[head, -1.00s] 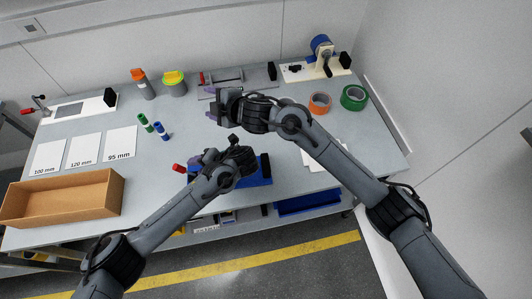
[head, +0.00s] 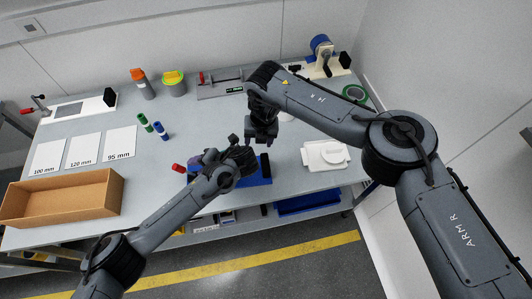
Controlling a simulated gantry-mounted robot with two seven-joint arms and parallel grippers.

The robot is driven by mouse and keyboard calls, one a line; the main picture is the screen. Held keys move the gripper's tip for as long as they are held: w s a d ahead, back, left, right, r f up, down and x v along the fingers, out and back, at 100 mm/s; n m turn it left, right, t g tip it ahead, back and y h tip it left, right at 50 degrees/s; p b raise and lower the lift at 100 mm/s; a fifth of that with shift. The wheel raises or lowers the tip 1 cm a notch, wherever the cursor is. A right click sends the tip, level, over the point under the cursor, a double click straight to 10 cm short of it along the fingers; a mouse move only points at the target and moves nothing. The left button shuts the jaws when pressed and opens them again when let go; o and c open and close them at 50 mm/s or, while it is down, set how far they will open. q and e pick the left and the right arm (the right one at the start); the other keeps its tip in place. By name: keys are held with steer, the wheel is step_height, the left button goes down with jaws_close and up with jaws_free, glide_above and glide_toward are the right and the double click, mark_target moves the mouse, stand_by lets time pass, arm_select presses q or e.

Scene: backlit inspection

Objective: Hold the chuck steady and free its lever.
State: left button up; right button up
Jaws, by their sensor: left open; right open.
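A blue-bodied device (head: 264,170) with a red-tipped handle (head: 177,168) stands near the table's front edge in the head view. It appears to be the chuck with its lever, but my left arm hides most of it. My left gripper (head: 205,160) is open at the device, just right of the red tip. I cannot tell whether it touches. My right gripper (head: 262,138) is open and points down, behind the device in the picture. It appears empty and above the table.
A cardboard box (head: 65,198) and white length-marked sheets (head: 83,150) lie at left. Green (head: 144,122) and blue (head: 161,130) cylinders stand mid-table. A white flat item (head: 325,155) lies right. Fixtures, an orange-topped container (head: 143,84) and a yellow-lidded one (head: 175,84) line the back.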

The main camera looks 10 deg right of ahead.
steer(key=n+g+h, duration=0.1)
glide_above(266, 167)
step_height(266, 167, down, 4)
steer(key=shift+f, duration=0.25)
step_height(266, 167, down, 10)
steer(key=shift+f, duration=0.1)
jaws_close()
stand_by(0.5)
stand_by(0.5)
